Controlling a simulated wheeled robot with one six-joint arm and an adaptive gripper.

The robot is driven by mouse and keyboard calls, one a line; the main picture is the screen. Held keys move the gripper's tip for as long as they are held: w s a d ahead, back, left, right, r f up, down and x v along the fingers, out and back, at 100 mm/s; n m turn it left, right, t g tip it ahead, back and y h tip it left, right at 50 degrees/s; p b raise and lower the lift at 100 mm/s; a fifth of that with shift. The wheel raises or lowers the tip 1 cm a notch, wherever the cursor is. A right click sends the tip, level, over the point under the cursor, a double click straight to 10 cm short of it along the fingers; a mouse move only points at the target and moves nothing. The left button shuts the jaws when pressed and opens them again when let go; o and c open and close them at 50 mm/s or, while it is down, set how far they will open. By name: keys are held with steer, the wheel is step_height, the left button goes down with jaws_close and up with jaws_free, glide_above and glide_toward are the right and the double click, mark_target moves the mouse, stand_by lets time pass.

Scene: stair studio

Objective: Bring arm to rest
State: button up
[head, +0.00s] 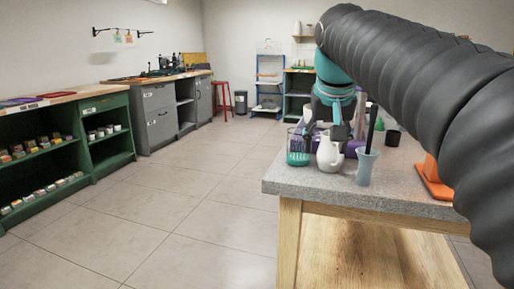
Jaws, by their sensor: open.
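My arm, sleeved in ribbed dark grey, reaches in from the right and bends down at a teal joint. My gripper (327,137) points down over the near left part of the stone-topped table (310,181). It is open, with nothing visible held in it. A white vessel (329,155) stands right below or between the fingers; I cannot tell whether they touch it. A clear cup with a teal lower part (297,158) stands just left of it. A light blue cup (367,167) with a tall black stick stands to its right. Purple items (353,147) lie partly hidden behind.
A dark cup (393,138) and an orange object (434,178) are farther right on the table, partly hidden by my arm. Green shelves (107,133) and grey cabinets (158,117) line the left wall. A red stool (222,97) stands at the back. The tiled floor (185,205) is clear.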

steer(key=s+d+f, duration=0.1)
steer(key=s+f, duration=0.9)
steer(key=f, duration=0.3)
steer(key=s+f+n, duration=0.1)
steer(key=s+f, duration=1)
steer(key=f, duration=0.1)
steer(key=shift+s+d+f+y, duration=0.2)
steer(key=shift+d+f+y, duration=0.15)
steer(key=shift+y, duration=0.05)
steer(key=shift+s+r, duration=0.1)
steer(key=shift+r, duration=0.1)
steer(key=c, duration=0.3)
steer(key=shift+c, duration=0.2)
